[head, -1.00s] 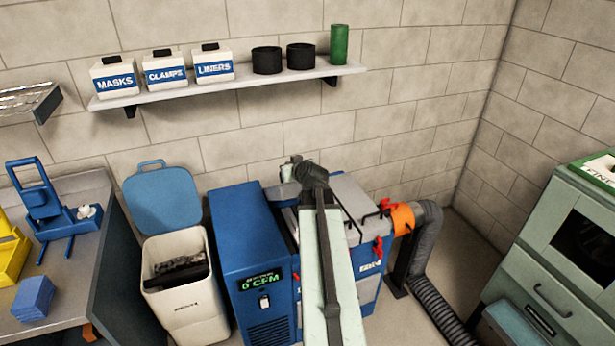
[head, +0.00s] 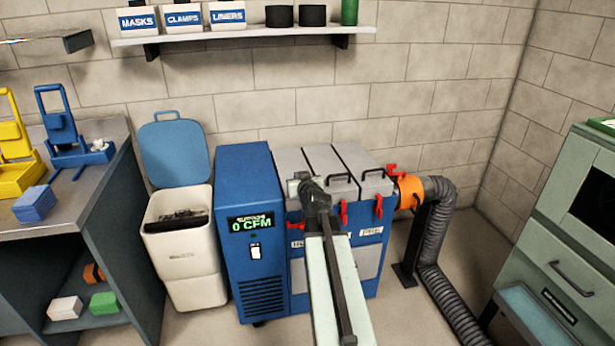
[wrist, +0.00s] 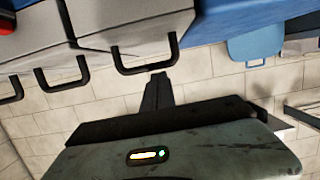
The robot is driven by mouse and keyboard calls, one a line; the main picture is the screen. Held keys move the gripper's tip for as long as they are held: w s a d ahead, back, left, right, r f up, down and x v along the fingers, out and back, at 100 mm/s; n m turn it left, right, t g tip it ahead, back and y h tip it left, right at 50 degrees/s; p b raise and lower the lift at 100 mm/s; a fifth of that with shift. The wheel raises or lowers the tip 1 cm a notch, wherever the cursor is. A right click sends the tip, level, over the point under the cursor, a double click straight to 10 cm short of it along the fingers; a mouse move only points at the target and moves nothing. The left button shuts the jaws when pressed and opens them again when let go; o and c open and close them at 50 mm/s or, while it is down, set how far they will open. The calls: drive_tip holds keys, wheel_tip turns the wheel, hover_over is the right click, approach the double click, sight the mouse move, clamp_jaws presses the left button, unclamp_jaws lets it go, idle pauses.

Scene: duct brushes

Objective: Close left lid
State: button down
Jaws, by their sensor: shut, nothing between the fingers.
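The blue machine (head: 255,205) has a row of three grey lids on top. The left lid (head: 290,160) sits beside the tall blue housing and looks about level with the middle lid (head: 325,158); I cannot tell whether it is fully seated. My gripper (head: 307,185) covers its front part and handle in the head view. In the wrist view the picture is turned over: the left lid (wrist: 130,22) carries a black handle (wrist: 145,62). My gripper (wrist: 158,78) is shut and empty, its tip close to that handle; contact is unclear.
Red latches (head: 344,212) line the machine's front. An orange collar (head: 408,190) and grey hose (head: 435,240) leave its right side. A white bin (head: 183,250) with a raised blue lid (head: 172,152) stands left. A shelf (head: 240,33) hangs above. A green cabinet (head: 560,240) stands right.

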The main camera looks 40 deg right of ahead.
drive_tip(key=f, duration=0.1)
drive_tip(key=s+f+b, duration=0.1)
drive_tip(key=a+f+b, duration=0.1)
drive_tip(key=shift+s, duration=0.3)
drive_tip(key=shift+d+f, duration=0.1)
drive_tip(key=shift+d, duration=0.15)
drive_tip(key=shift+r, duration=0.3)
